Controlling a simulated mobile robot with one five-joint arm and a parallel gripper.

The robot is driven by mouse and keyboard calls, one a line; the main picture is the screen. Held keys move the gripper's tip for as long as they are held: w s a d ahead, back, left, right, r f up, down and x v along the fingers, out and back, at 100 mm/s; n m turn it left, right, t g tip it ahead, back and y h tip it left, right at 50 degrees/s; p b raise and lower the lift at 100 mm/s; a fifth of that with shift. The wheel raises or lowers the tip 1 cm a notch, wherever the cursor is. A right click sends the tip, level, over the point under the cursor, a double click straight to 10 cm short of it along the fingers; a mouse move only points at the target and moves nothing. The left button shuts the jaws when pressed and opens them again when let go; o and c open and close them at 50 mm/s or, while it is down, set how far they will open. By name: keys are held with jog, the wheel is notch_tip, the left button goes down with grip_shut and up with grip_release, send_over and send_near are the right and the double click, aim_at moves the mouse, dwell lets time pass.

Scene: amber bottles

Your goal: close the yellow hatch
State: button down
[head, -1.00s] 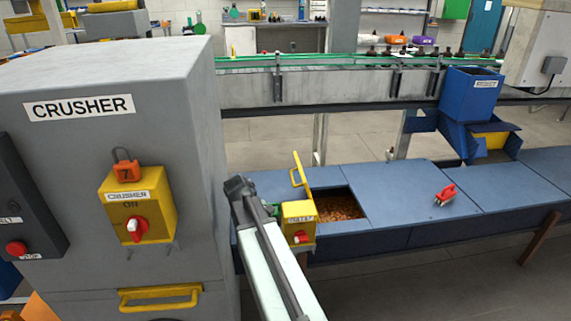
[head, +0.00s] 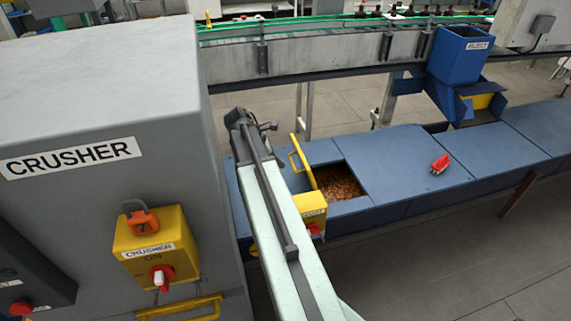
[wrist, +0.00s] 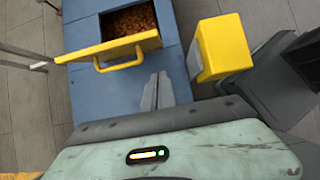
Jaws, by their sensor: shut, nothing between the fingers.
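The yellow hatch (head: 303,162) stands open and upright, seen nearly edge-on, at the left side of a square opening in the blue conveyor cover. Its bar handle is on the left face. In the wrist view the hatch (wrist: 108,47) stands along the near edge of the opening, with its handle (wrist: 122,64) facing my gripper. My gripper (wrist: 158,78) is shut and empty over the blue cover, just below and right of the handle, apart from it in the picture. In the head view the fingers are hidden by my arm.
Brown-amber fragments (head: 338,182) lie inside the opening. A yellow switch box (head: 313,206) stands beside it, also in the wrist view (wrist: 224,47). The grey crusher (head: 110,90) fills the left. A red object (head: 440,163) lies on the cover. A blue chute (head: 460,55) stands behind.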

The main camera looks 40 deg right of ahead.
jog(key=b, duration=0.8)
send_near(301, 171)
jog(key=s+a+f, duration=0.2)
jog(key=s+f, duration=0.2)
jog(key=f, duration=0.1)
jog(key=s+d+r+p, duration=0.1)
jog(key=d+r+p, duration=0.1)
jog(key=p, duration=0.1)
jog(key=shift+s+d+r, duration=0.15)
jog(key=shift+s+d, duration=0.15)
jog(key=shift+s, duration=0.1)
